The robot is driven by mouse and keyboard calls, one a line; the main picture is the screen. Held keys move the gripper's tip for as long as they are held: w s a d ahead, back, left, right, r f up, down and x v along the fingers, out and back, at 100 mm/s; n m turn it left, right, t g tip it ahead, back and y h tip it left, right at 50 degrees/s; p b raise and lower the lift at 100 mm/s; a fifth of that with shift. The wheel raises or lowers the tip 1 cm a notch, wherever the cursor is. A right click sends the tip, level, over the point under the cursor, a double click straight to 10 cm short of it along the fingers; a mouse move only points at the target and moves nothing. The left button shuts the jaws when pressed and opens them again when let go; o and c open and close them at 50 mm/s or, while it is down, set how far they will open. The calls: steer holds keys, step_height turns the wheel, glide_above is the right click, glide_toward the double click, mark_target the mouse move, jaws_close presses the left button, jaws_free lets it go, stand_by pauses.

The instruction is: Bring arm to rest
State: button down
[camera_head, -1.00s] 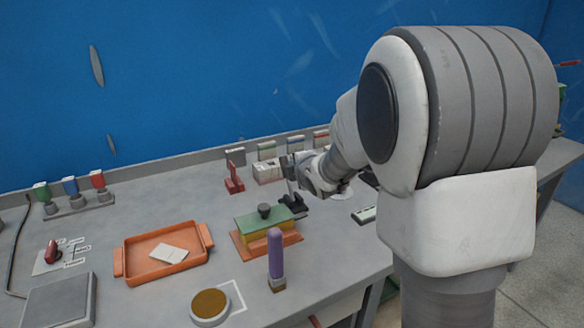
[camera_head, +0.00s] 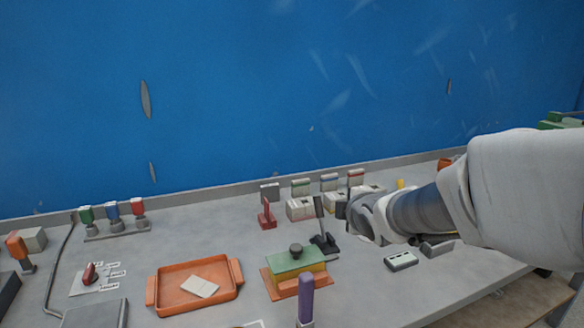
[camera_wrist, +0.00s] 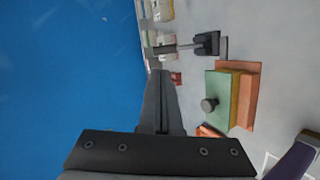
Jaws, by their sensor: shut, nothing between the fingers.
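My gripper (camera_head: 345,210) is at the end of my arm, which reaches in from the right over the back middle of the bench. In the wrist view its two fingers (camera_wrist: 160,78) are together with nothing between them. A green and yellow mould (camera_head: 297,262) with a dark knob on top sits on an orange base, in front and to the left of the gripper. It also shows at the right of the wrist view (camera_wrist: 223,98). The gripper appears clear of the mould. A black upright lever (camera_head: 322,240) stands close by the gripper; I cannot tell the gap.
An orange tray (camera_head: 165,305) holding a pale piece (camera_head: 200,286) lies left of the mould. A purple-handled tool (camera_head: 306,296) stands in front. Several small boxes (camera_head: 300,208) and a red stand (camera_head: 266,216) line the back, near the blue wall (camera_head: 230,90).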

steer(key=s+r+m+g+p, duration=0.3)
steer(key=s+m, duration=0.5)
steer(key=s, duration=0.6)
steer(key=s+r+m+g+p, duration=0.3)
steer(key=s+r+m+p, duration=0.2)
steer(key=s+m, duration=0.4)
steer(key=s+p, duration=0.1)
steer(key=s, duration=0.4)
steer(key=shift+a+r+g, duration=0.25)
steer(key=shift+r+g, duration=0.15)
steer(key=shift+s, duration=0.1)
